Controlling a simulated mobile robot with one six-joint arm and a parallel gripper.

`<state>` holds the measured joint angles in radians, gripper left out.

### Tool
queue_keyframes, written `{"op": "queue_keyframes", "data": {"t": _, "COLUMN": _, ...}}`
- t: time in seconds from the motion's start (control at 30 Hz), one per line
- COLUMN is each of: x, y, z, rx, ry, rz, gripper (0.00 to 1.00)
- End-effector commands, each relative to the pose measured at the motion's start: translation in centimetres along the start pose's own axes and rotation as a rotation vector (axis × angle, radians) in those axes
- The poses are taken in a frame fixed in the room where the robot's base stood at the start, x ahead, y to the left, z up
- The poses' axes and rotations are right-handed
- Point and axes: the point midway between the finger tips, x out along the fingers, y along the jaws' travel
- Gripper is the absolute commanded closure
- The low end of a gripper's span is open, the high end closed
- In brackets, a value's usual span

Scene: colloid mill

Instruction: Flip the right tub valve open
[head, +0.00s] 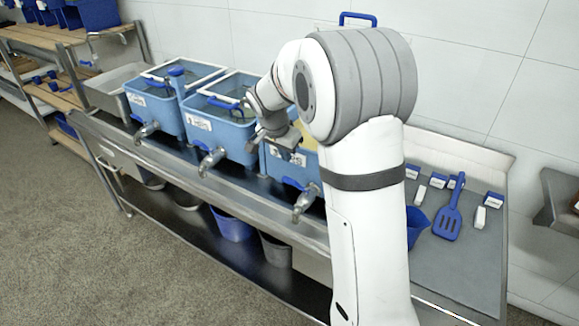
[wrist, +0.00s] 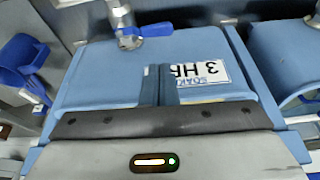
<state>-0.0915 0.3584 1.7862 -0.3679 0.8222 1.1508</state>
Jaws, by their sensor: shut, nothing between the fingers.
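The right tub (head: 283,166) is light blue and partly hidden by my arm in the head view. In the wrist view the valve (wrist: 124,18) is at the top, with a blue lever (wrist: 145,30) lying crosswise to the metal body. My gripper (wrist: 158,70) is shut and empty, in front of the label and apart from the lever. In the head view my gripper (head: 287,150) is by the right tub.
The middle tub (head: 220,125) and left tub (head: 155,105) stand to the left, each with a front tap. A blue spatula (head: 449,215) and a blue cup (head: 416,224) are at right. Buckets (head: 232,224) stand on the shelf below. The floor in front is clear.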

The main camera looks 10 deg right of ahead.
Motion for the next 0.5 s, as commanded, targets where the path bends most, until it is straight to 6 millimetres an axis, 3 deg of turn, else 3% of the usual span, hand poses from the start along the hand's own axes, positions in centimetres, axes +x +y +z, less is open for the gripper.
{"op": "queue_keyframes", "data": {"t": 0.5, "x": 8.2, "y": 0.0, "z": 0.1, "rx": -0.003, "ry": -0.002, "rz": 0.003, "gripper": 1.0}}
